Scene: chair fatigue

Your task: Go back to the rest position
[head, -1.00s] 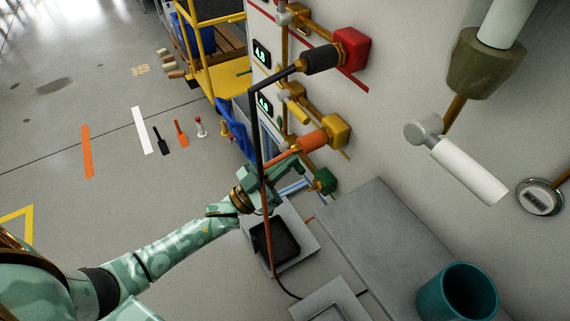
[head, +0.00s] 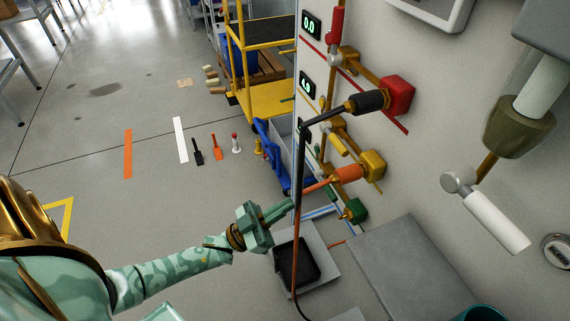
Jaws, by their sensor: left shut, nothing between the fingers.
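My left arm comes in from the lower left in the head view. Its pale green gripper (head: 286,209) is shut and empty. Its fingertips point right, and in the picture they end just left of a thin upright rod (head: 299,215) that is black above and orange-brown below. I cannot tell how near they are in depth. The orange handle (head: 348,174) by a yellow block sits just above and right of the fingertips, apart from them. My right gripper is not in view.
A wall panel carries a red block (head: 398,95), a yellow block (head: 373,165) and a green block (head: 356,210). A grey tray with a black pad (head: 296,262) and a grey bench (head: 410,270) stand below. A yellow cart (head: 262,98) stands behind. Floor at left is mostly open.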

